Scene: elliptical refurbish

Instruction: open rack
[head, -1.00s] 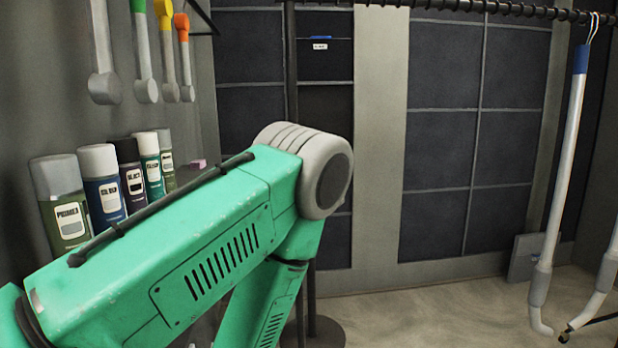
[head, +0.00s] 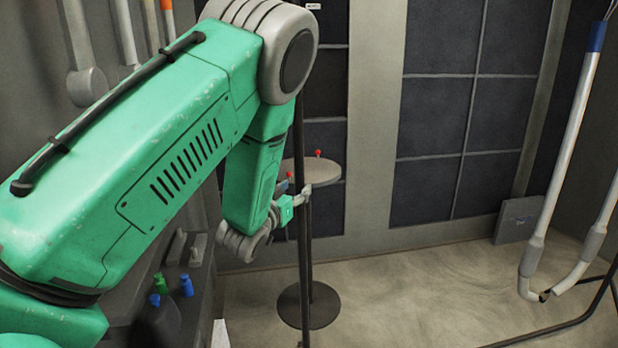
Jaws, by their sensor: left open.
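My left arm reaches in from the left, its elbow at the upper middle and its forearm pointing down. My left gripper (head: 303,196) is small in the picture, beside a dark upright pole (head: 304,235) and just below the edge of a round grey plate (head: 320,173). It is open. Whether its fingers touch the pole or plate I cannot tell. Two small red knobs show at the plate. The black rack frame (head: 570,327) shows in part at the lower right. My right gripper is out of view.
The pole has a round dark base (head: 308,305) on the floor. A dark shelf with small green and blue bottles (head: 187,286) stands at the lower left. Grey tools hang on the left wall. A flat grey box (head: 518,219) leans at the back.

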